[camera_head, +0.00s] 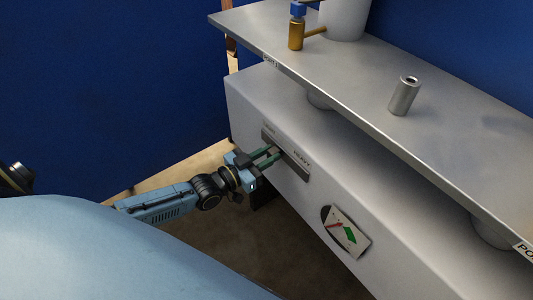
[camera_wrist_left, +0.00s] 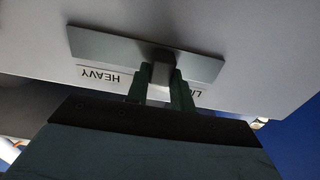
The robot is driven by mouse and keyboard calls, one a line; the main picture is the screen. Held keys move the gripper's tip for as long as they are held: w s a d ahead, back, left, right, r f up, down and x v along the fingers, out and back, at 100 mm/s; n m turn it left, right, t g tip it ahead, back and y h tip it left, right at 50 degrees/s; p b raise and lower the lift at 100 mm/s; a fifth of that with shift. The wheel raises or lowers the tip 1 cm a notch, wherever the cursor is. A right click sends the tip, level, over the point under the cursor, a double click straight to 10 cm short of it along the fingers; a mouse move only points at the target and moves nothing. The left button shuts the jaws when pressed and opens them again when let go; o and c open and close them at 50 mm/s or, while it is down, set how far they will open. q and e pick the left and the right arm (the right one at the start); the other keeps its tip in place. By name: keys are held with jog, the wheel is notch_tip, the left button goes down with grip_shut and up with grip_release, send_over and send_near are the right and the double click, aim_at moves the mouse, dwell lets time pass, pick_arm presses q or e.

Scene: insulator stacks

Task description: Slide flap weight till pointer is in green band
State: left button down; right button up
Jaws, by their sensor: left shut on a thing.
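The flap weight's slider knob (camera_wrist_left: 160,74) is a small grey block on a grey slide plate (camera_head: 297,167) on the front of the pale housing. The plate also shows in the left wrist view (camera_wrist_left: 105,47), with the labels HEAVY and, partly hidden, LI. My left gripper (camera_head: 268,156) is shut on the knob, which sits between its green fingers (camera_wrist_left: 161,88), toward the light side of the plate. The gauge (camera_head: 346,231) is lower right on the housing. Its red pointer (camera_head: 335,224) lies left of the green band (camera_head: 349,236), outside it. My right gripper is not seen.
A metal shelf (camera_head: 340,88) overhangs the housing (camera_head: 245,98). On it stand a brass valve with a blue top (camera_head: 296,28), a white cylinder (camera_head: 344,16) and a grey metal cylinder (camera_head: 404,96). A blue wall (camera_head: 110,90) is behind.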

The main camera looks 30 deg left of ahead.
pick_arm(q)
jog(key=c, duration=1.2)
grip_release()
jog(key=shift+s, duration=0.1)
jog(key=shift+s+a, duration=0.2)
jog(key=shift+s, duration=0.1)
jog(key=p+v, duration=0.2)
jog(key=v, duration=1)
jog(key=shift+s+p, duration=0.25)
jog(key=shift+p, duration=0.15)
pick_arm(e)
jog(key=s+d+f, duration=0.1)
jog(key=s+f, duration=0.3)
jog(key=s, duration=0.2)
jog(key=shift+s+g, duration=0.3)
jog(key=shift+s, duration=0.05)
pick_arm(q)
jog(key=shift+a+f, duration=0.1)
jog(key=shift+a, duration=0.05)
